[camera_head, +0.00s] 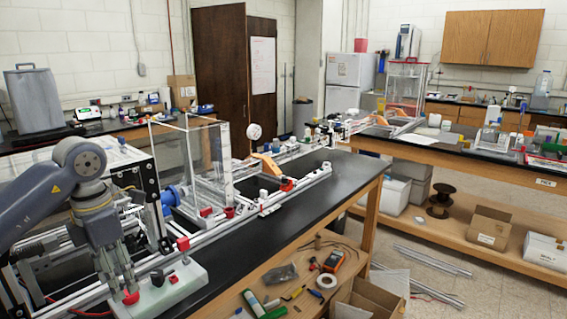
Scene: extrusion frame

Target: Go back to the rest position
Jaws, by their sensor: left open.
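My left arm comes in from the left edge, and its gripper (118,280) points down, open, over the near left end of the bench. The fingertips are close to a small red piece (131,298) at the edge of a pale block (190,283). I cannot tell whether they touch it. The metal extrusion frame (237,193) runs along the bench behind and to the right of the gripper. My right gripper is not in view.
Clear upright panels (207,160) stand on the frame. The black bench top (275,228) is bare to the right of the frame. Another bench (480,160) stands at the right.

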